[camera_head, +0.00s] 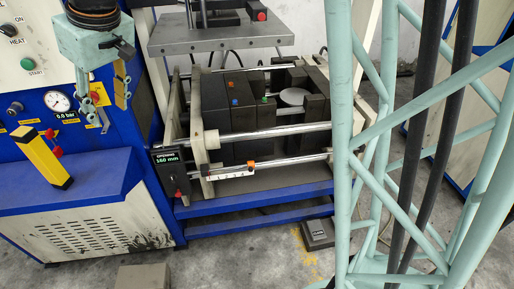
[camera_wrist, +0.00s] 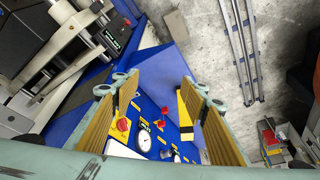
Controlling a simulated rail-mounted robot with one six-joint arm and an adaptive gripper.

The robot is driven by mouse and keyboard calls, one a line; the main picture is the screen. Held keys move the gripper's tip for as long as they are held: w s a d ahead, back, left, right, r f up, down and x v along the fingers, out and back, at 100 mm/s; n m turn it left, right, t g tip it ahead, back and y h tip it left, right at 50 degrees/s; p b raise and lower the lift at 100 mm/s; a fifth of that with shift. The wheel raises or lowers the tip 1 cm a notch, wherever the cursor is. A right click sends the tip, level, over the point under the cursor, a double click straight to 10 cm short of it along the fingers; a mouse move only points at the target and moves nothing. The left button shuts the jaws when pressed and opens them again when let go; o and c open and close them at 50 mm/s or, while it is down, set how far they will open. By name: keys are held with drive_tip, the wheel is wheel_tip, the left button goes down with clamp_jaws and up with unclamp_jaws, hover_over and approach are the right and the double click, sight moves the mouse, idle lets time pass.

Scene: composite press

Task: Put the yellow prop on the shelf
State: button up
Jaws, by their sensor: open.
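The yellow prop (camera_head: 42,160), a yellow bar with black ends, stands on the blue shelf (camera_head: 100,182) at the front of the blue cabinet in the head view. It looks roughly upright. In the wrist view, part of the prop (camera_wrist: 184,112) shows between the fingers, close to the right finger, which hides some of it. The bare shelf (camera_wrist: 168,68) lies beyond the fingertips. My gripper (camera_head: 113,116) is open and empty, to the right of the prop and higher in the head view. Its tan-padded fingers are spread wide in the wrist view (camera_wrist: 157,86).
The cabinet panel carries a pressure gauge (camera_head: 57,101) and red knobs close to the prop. A press with dark blocks (camera_head: 235,105) stands right of the shelf. A pale green lattice frame (camera_head: 345,150) stands at the right. The shelf's right part is clear.

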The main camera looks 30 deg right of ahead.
drive_tip(key=s+d+r+m+h, duration=0.15)
drive_tip(key=s+d+r, duration=0.25)
drive_tip(key=s+d, duration=0.8)
drive_tip(key=s+d+r+m, duration=0.35)
drive_tip(key=s+d, duration=0.45)
drive_tip(key=s, duration=0.8)
drive_tip(key=s+d+f+m+h, duration=0.1)
drive_tip(key=s+d, duration=0.3)
drive_tip(key=s, duration=0.7)
drive_tip(key=shift+s+d+f, duration=0.15)
drive_tip(key=shift+s+f, duration=0.1)
drive_tip(key=shift+f, duration=0.4)
drive_tip(key=shift+w, duration=0.15)
wheel_tip(320, 180, down, 8)
drive_tip(key=b, duration=0.8)
drive_tip(key=shift+w+r, duration=0.1)
drive_tip(key=shift+r, duration=0.05)
